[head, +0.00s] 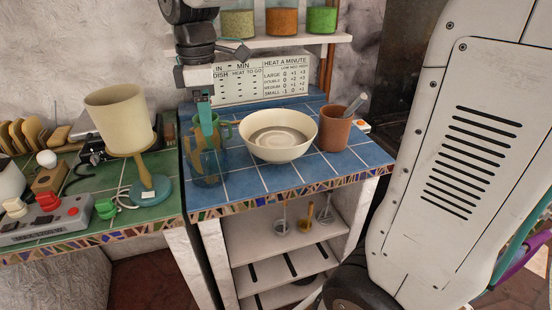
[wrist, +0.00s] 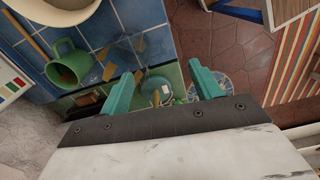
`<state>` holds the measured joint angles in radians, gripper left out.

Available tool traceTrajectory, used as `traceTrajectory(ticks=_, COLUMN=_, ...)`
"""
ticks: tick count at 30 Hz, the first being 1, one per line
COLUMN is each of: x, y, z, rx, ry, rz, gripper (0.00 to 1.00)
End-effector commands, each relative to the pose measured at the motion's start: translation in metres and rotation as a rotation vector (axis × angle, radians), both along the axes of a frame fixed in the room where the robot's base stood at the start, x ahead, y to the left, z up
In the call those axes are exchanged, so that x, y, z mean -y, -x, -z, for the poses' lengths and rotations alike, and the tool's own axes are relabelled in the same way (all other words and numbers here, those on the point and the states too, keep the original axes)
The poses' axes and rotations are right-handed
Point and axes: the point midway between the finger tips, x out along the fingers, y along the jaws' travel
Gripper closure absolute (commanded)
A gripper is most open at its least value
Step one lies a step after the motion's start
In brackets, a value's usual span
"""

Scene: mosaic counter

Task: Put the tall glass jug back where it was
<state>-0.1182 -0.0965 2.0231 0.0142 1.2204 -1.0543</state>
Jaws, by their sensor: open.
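The tall glass jug (head: 209,170) is clear and bluish. It stands upright at the front left corner of the blue tiled counter (head: 240,182) in the head view, and the tiles show through it. My gripper (head: 206,126) has teal fingers and hangs pointing down at the jug's upper part. In the wrist view my gripper (wrist: 162,70) has its two fingers wide apart with nothing held between them. The jug shows only faintly there, near the left fingertip, and I cannot tell whether a finger touches it.
A green mug (head: 226,129) stands close behind the jug. A cream bowl (head: 278,135) and a terracotta pot (head: 335,131) stand to the right. A lamp (head: 146,180) is on the green counter at left. The counter's front strip right of the jug is clear.

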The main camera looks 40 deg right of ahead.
Motion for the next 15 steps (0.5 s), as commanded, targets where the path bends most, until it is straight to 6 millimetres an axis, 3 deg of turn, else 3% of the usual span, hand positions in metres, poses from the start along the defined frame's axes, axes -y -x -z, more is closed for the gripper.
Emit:
traceTrajectory(ticks=6, x=0.028, y=0.095, z=-0.009, rx=0.049, ry=-0.006, rz=0.433, gripper=0.36)
traceTrajectory(ticks=12, x=0.046, y=0.179, z=0.011, rx=0.084, ry=-0.026, rz=0.865, gripper=0.36)
traceTrajectory(ticks=15, x=0.05, y=0.205, z=0.023, rx=0.094, ry=-0.037, rz=1.019, gripper=0.36)
